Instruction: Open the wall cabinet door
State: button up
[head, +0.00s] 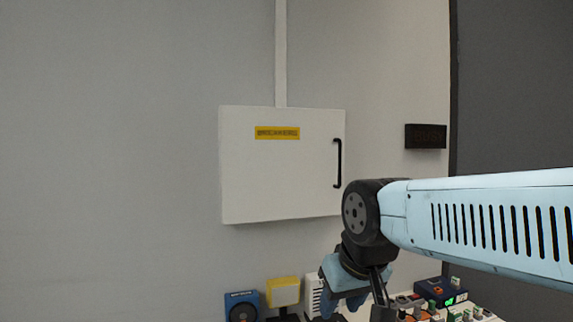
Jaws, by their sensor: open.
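The white wall cabinet (270,170) is mounted on the grey wall near the middle of the head view. Its door looks shut, with a yellow label (277,133) near the top and a black vertical bar handle (338,163) near the right edge. My gripper (356,298) is low in the picture, below the cabinet and a little right of the handle, apart from both. It is open, and I see nothing held in it. Its lower end is partly hidden and close to the bottom edge of the picture.
A white conduit (281,50) runs up from the cabinet. A dark plate (425,136) is on the wall to the right. Below stand a blue box (242,306), a yellow-and-white device (283,291) and several small items. The wall left of the cabinet is clear.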

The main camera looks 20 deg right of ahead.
aim_at(278, 163)
jog(key=z, duration=1.15)
jog(key=k, duration=0.7)
jog(key=u, duration=0.5)
jog(key=i, duration=1)
jog(key=u, duration=0.05)
